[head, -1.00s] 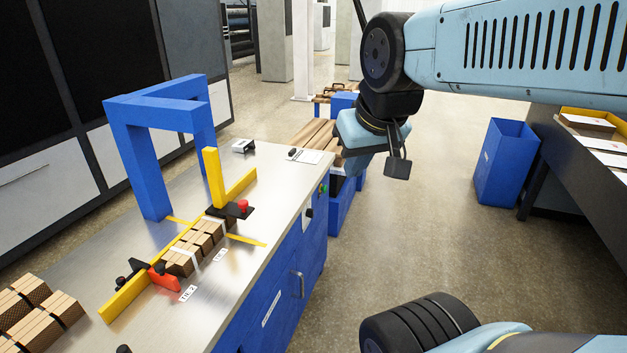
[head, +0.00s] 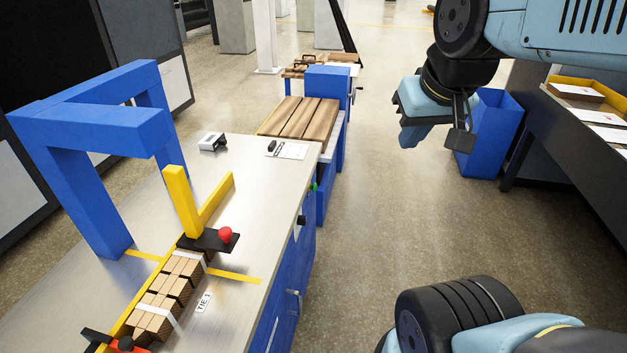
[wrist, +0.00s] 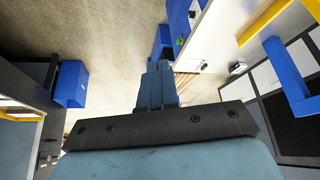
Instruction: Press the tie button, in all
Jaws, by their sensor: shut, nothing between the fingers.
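A red round button (head: 225,233) sits on a black plate at the far end of the yellow fence (head: 136,310) on the metal bench. A green button (head: 313,187) is on the bench's blue side, near its far corner; it also shows in the wrist view (wrist: 180,41). I cannot tell which one is the tie button. A label reading TIE 1 (head: 204,302) lies beside the stacked, banded brown blocks (head: 165,294). My gripper (head: 408,138) is shut and empty over the aisle, right of the bench and clear of it. Its closed fingers point away in the wrist view (wrist: 157,72).
A blue arch frame (head: 90,115) stands over the bench's left part. A small white device (head: 211,141) and a paper sheet (head: 288,150) lie at its far end. Beyond are wooden boards (head: 300,117). A blue bin (head: 490,135) is right. The aisle floor between is clear.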

